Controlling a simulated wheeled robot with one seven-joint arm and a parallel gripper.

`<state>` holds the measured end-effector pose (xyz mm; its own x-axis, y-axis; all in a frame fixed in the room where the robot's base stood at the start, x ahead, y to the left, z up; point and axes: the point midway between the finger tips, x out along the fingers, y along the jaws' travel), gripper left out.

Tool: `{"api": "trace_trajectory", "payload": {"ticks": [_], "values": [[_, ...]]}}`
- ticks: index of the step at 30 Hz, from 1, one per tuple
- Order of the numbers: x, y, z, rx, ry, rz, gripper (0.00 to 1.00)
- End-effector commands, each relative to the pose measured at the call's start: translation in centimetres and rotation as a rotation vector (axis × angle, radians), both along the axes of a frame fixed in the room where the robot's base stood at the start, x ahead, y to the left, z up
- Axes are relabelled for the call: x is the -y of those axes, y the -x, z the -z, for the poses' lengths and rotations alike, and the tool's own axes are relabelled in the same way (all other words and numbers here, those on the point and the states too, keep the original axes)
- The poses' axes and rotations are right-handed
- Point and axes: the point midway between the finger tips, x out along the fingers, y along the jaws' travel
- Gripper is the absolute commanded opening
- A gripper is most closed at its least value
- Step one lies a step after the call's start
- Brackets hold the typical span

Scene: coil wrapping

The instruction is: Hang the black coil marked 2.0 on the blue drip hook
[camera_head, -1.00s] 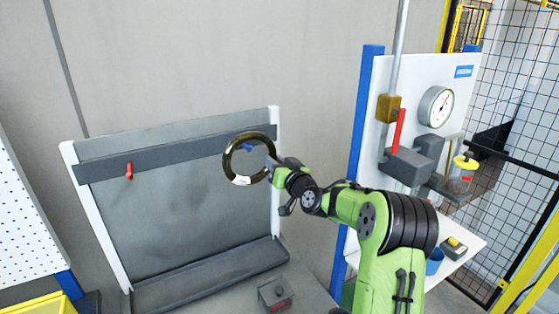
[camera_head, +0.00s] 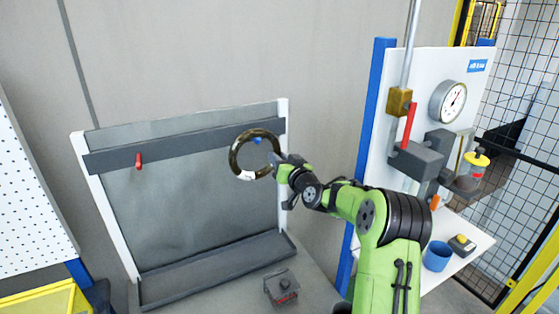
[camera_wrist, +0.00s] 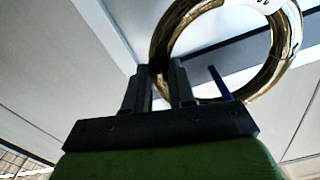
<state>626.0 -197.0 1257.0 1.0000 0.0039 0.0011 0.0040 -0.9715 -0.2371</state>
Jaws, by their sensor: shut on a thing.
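A dark, glossy coil with a brownish sheen (camera_head: 234,157) and a white label near its lower edge is held upright in front of the rack. My gripper (camera_head: 277,161) is shut on its right side. The label is too small to read. The blue hook (camera_head: 257,141) shows through the upper part of the coil's opening. In the wrist view, the coil (camera_wrist: 291,35) rises from between my fingers (camera_wrist: 160,85), and the blue hook (camera_wrist: 220,83) stands just right of them, near the coil's lower rim. I cannot tell whether its tip passes through the coil.
A grey rack (camera_head: 200,210) with white posts bears the hooks' dark rail. A red hook (camera_head: 138,160) on its left is empty. A small dark box (camera_head: 281,288) lies in front. A white panel (camera_head: 455,115) with a gauge stands at right; a yellow bin (camera_head: 45,301) is lower left.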

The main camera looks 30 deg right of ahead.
Motion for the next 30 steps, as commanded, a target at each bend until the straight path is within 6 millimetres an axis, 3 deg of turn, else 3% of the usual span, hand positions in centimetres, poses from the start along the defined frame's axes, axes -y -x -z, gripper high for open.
{"api": "trace_trajectory", "payload": {"ticks": [7, 8, 14, 23, 26, 30], "values": [[0.0, 0.0, -0.2, 0.005, -0.001, -0.001, 0.00], [0.0, 0.0, -0.2, 0.005, -0.001, -0.001, 0.26], [0.0, 0.0, -0.2, 0.003, 0.000, 0.000, 0.54], [0.1, 0.3, 0.1, -0.003, 0.002, 0.000, 0.54], [0.1, 1.9, 0.2, -0.002, 0.003, 0.003, 0.54], [0.2, 5.7, 0.4, -0.001, 0.003, 0.006, 0.54]]}}
